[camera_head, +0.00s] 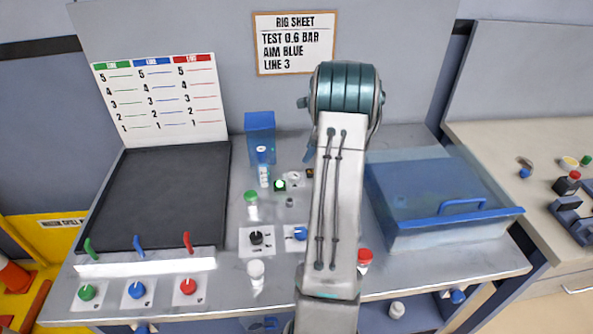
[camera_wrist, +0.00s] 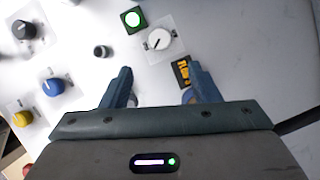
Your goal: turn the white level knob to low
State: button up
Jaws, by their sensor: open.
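The white level knob (camera_wrist: 158,40) sits on a pale square plate in the upper middle of the wrist view. A dark line marks its face; I cannot read the scale. In the head view the knob (camera_head: 293,178) is small, just left of my arm. My gripper (camera_wrist: 159,80) is open, with its two blue-grey fingers apart and nothing seen between them. In the wrist view the fingertips are below the knob and apart from it. In the head view my arm hides most of the gripper.
A lit green button (camera_wrist: 133,19) is beside the knob, and a small grey knob (camera_wrist: 101,51) lies left of it. A black and orange label (camera_wrist: 182,71) is near the right finger. A blue-lidded box (camera_head: 425,200) stands right of my arm.

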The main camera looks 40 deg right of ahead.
aim_at(295, 174)
jog(key=p+x, duration=0.2)
jog(key=x, duration=0.9)
jog(key=shift+f, duration=0.3)
jog(key=shift+c, duration=0.4)
jog(key=c, duration=0.9)
